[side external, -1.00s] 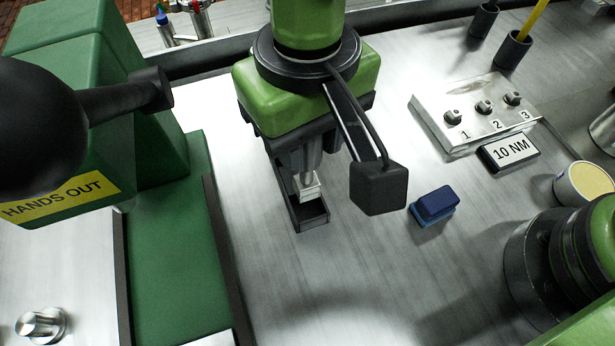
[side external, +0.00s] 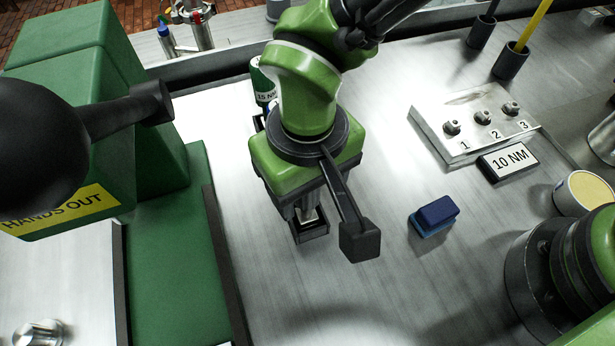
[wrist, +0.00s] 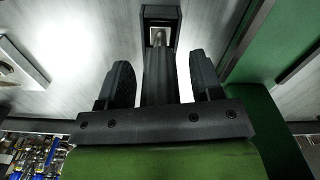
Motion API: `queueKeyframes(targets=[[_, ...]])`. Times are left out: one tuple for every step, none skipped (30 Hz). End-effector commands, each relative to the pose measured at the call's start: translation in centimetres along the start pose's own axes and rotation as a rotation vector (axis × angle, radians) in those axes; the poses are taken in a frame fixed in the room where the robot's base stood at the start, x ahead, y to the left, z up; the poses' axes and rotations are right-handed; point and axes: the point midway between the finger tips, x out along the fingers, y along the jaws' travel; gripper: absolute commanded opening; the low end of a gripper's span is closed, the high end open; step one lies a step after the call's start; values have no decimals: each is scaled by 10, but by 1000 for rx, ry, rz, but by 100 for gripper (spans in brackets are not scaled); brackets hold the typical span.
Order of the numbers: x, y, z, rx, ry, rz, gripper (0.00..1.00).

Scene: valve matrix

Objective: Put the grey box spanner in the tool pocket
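The grey box spanner (side external: 309,215) is partly hidden under my gripper in the side view, with its pale end over the dark open-topped tool pocket (side external: 322,229). In the wrist view its grey shaft (wrist: 160,80) runs between my fingers to a pale end inside the pocket's dark rim (wrist: 173,14). My gripper (wrist: 161,78) is open, with a gap between each finger and the shaft. Its fingers are mostly hidden in the side view. I cannot tell whether the spanner rests on the pocket floor.
A valve block (side external: 474,120) numbered 1 to 3 and a "10 NM" sign (side external: 508,159) stand at the right. A blue block (side external: 434,214) lies on the bench. A green "15 N…" labelled cylinder (side external: 263,84) stands behind my wrist. A green machine (side external: 70,60) borders the left.

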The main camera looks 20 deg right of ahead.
Motion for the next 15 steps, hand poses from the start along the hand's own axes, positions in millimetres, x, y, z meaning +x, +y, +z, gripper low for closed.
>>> queueKeyframes(targets=[[0, 0, 0, 0, 0, 0, 60], [0, 0, 0, 0, 0, 0, 60], [0, 0, 0, 0, 0, 0, 60], [0, 0, 0, 0, 0, 0, 60], [0, 0, 0, 0, 0, 0, 60], [0, 0, 0, 0, 0, 0, 60], [-1, 0, 0, 0, 0, 0, 60], [-1, 0, 0, -1, 1, 0, 60], [-3, 0, 0, -1, 1, -1, 60], [-6, 0, 0, -1, 2, -1, 60], [-9, 0, 0, -1, 2, -2, 60], [-14, -1, -1, -1, 3, -3, 60], [-20, -1, -1, 0, 4, -4, 60], [-25, -1, -1, 0, 4, -4, 60], [-34, -1, -1, 0, 5, -4, 60]])
